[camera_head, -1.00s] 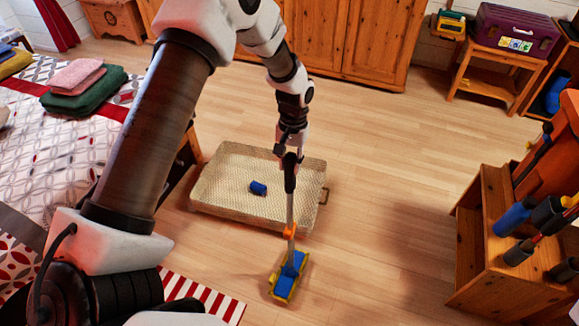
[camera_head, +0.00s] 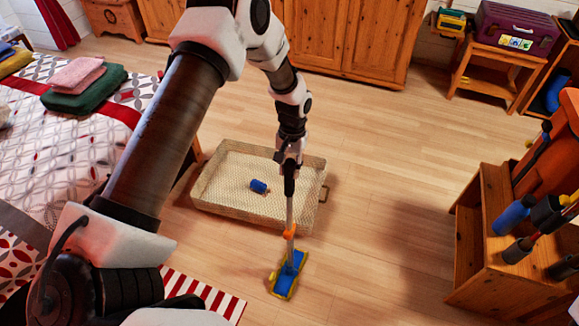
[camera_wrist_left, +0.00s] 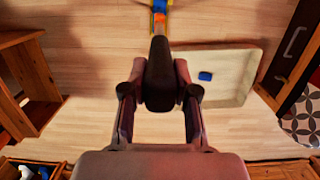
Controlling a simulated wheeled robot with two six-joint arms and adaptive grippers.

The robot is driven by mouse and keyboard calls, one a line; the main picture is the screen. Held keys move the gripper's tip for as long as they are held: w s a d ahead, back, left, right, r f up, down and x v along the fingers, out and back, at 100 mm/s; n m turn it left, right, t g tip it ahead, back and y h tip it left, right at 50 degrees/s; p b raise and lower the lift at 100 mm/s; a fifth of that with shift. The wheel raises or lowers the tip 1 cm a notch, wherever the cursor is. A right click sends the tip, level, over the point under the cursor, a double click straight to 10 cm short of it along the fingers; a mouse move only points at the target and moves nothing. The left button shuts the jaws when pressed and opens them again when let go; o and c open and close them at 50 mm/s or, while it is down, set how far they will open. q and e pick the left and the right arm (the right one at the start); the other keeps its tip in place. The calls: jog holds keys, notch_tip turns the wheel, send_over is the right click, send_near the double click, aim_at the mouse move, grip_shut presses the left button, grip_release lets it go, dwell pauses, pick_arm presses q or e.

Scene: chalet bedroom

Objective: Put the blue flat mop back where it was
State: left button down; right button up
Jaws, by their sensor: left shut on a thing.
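The blue flat mop (camera_head: 289,275) has a blue and yellow head, a grey pole with an orange collar and a dark grip. My left gripper (camera_head: 289,172) is shut on the dark grip, with the pole hanging down below it. The mop head is low over the floor, just in front of the tray; I cannot tell whether it touches. In the left wrist view the dark grip (camera_wrist_left: 159,75) sits between the fingers of my left gripper (camera_wrist_left: 160,95), and the head (camera_wrist_left: 160,8) shows at the top edge. My right gripper is not in view.
A shallow beige tray (camera_head: 214,206) holds a small blue item (camera_head: 259,186). A wooden rack (camera_head: 500,270) with several tools stands at right. The bed (camera_head: 55,160) is at left and a wardrobe (camera_head: 345,40) at the back. Floor between tray and rack is clear.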

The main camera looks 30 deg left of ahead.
pick_arm(q)
jog(key=shift+s+d+f, duration=0.1)
jog(key=shift+s+f, duration=0.1)
jog(key=shift+f, duration=0.15)
jog(key=c, duration=1.1)
grip_release()
jog(key=shift+o, duration=1.1)
jog(key=shift+w+f, duration=0.1)
jog(key=shift+f, duration=0.1)
jog(key=shift+w+f, duration=0.1)
jog(key=shift+w, duration=0.05)
jog(key=r, duration=0.4)
jog(key=w+r, duration=0.1)
jog(key=r, duration=0.8)
jog(key=shift+w+a+r, duration=0.3)
jog(key=shift+s+f, duration=0.1)
